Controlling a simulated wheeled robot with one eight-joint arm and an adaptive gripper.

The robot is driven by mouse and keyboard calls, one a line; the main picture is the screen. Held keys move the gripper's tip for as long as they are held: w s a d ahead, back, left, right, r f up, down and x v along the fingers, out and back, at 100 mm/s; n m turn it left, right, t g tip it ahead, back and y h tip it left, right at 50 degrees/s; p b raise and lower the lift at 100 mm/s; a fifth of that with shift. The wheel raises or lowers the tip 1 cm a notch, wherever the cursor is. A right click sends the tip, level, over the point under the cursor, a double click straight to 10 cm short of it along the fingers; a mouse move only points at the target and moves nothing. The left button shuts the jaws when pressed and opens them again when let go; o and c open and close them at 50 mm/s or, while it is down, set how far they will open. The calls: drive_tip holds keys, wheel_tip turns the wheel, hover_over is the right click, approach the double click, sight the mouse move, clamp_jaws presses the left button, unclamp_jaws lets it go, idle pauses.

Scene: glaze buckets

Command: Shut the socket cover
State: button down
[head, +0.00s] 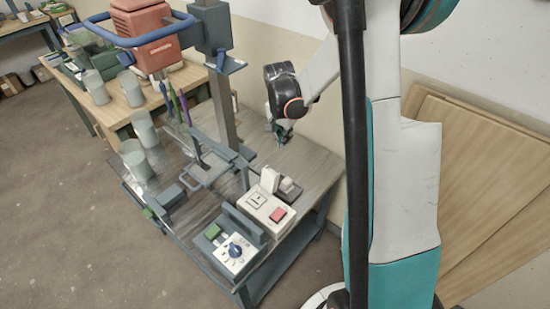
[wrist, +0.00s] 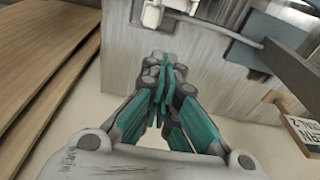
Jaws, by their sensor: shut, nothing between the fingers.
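A white box with a red button (head: 278,214) sits near the right edge of the grey table. At its back a white flap (head: 269,179), which looks like the socket cover, stands upright, beside a grey block (head: 289,188). I cannot make out the socket itself. My gripper (head: 283,137) is above and behind the box, apart from it, near the wall side. In the wrist view my gripper (wrist: 163,88) has its teal fingers together with nothing between them. A small white part (wrist: 152,14) shows at the top there; I cannot tell which part it is.
A control box with a blue dial (head: 235,247) and green button stands in front. A grey post (head: 222,105) and frame rise to the left. Pale buckets (head: 140,128) stand farther left. Wooden boards (head: 480,180) lean right. A lettered sign (wrist: 300,130) shows in the wrist view.

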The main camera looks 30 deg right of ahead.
sight(270, 180)
wheel_tip(270, 180, down, 11)
drive_tip(key=d+b, duration=0.2)
drive_tip(key=b, duration=0.1)
drive_tip(key=a, duration=0.1)
drive_tip(key=a+b, duration=0.1)
drive_tip(key=a+r, duration=0.1)
drive_tip(key=a, duration=0.1)
drive_tip(key=shift+s, duration=0.4)
drive_tip(key=shift+w+a, duration=0.1)
drive_tip(key=shift+a, duration=0.05)
